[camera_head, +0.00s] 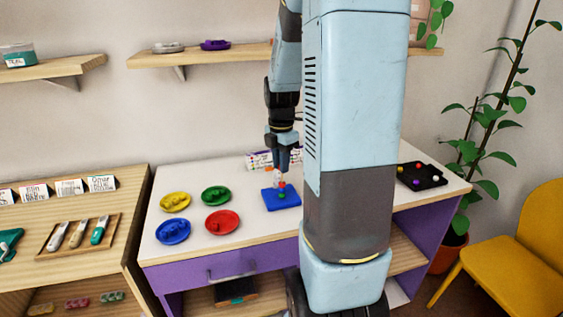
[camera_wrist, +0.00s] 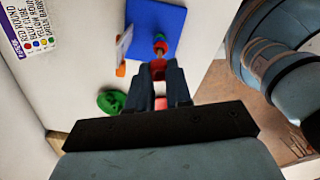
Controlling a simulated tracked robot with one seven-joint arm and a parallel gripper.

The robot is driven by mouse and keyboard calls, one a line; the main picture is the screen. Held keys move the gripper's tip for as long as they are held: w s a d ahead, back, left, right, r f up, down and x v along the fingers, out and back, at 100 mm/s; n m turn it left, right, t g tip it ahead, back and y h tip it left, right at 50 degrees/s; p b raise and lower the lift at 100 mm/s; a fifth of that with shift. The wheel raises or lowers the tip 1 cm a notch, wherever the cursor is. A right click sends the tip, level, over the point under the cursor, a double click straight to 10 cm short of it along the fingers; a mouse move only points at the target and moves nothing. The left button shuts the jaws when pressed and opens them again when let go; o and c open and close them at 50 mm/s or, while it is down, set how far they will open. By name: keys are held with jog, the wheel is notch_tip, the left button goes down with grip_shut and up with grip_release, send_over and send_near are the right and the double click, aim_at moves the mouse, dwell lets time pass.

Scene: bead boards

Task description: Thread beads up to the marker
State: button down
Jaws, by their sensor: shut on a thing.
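The blue board (camera_head: 287,203) lies on the white table in front of my gripper (camera_head: 283,172). A green bead (camera_head: 282,196) sits low on the board's upright peg, and it also shows in the wrist view (camera_wrist: 160,46). A white upright piece (camera_wrist: 123,45) with an orange part (camera_wrist: 120,69) stands beside the peg, perhaps the marker.
Yellow (camera_head: 175,201), green (camera_head: 215,195), blue (camera_head: 173,232) and red (camera_head: 221,222) dishes of beads stand left of the board. A printed list card (camera_wrist: 40,28) stands behind it. A black tray (camera_head: 428,183) with several loose beads is at the right.

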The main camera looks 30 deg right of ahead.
jog(key=shift+f, duration=1.5)
dwell(0.7)
jog(key=c, duration=1)
grip_release()
jog(key=shift+o, duration=0.2)
notch_tip(320, 180, up, 14)
jog(key=shift+f, duration=0.15)
